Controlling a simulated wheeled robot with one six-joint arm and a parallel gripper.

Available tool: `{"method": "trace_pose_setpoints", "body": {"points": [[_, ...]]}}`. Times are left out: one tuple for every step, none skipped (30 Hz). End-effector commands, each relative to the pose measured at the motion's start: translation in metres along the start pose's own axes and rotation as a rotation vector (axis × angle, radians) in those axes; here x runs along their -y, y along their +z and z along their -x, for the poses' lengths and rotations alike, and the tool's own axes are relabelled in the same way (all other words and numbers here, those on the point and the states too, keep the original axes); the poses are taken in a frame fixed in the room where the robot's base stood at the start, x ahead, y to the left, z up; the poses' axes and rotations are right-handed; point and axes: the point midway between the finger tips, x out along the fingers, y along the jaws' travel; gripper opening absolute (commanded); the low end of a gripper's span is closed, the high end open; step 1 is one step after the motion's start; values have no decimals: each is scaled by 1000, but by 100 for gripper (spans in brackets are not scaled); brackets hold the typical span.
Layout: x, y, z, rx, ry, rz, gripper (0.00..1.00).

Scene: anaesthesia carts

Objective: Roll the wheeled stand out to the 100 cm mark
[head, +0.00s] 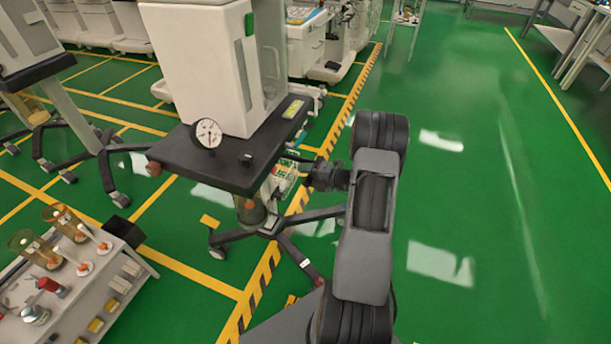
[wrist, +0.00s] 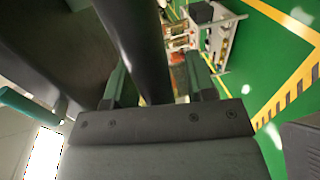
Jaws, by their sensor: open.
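The wheeled stand (head: 205,170) has a black top carrying a white cabinet, a round dial gauge (head: 208,133) and a small black knob. Below are a column and a dark star-shaped base (head: 284,228) on casters, upright near the striped floor line. My gripper (head: 308,175) is at the right side of the stand, just below the top's edge. In the wrist view my open gripper (wrist: 160,78) has a dark round bar (wrist: 145,45) between its two fingers, with no clear contact on either side. I cannot read any 100 cm label.
A yellow-black striped line (head: 262,275) runs beneath the stand, with small yellow floor patches (head: 210,221) nearby. A bench with flasks (head: 75,300) is at lower left. Another wheeled stand (head: 95,140) is at left. Green floor (head: 480,190) at right is clear.

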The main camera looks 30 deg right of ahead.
Motion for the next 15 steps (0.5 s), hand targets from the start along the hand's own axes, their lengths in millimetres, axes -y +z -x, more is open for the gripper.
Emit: {"method": "trace_pose_setpoints", "body": {"points": [[0, 0, 0, 0, 0, 0, 51], [0, 0, 0, 0, 0, 0, 51], [0, 0, 0, 0, 0, 0, 51], [0, 0, 0, 0, 0, 0, 51], [0, 0, 0, 0, 0, 0, 51], [0, 0, 0, 0, 0, 0, 51], [0, 0, 0, 0, 0, 0, 49], [0, 0, 0, 0, 0, 0, 46], [0, 0, 0, 0, 0, 0, 42], [0, 0, 0, 0, 0, 0, 39], [0, 0, 0, 0, 0, 0, 36], [0, 0, 0, -1, 0, 0, 32], [0, 0, 0, 0, 0, 0, 29], [0, 0, 0, -1, 0, 0, 27], [0, 0, 0, -1, 0, 0, 23]]}}
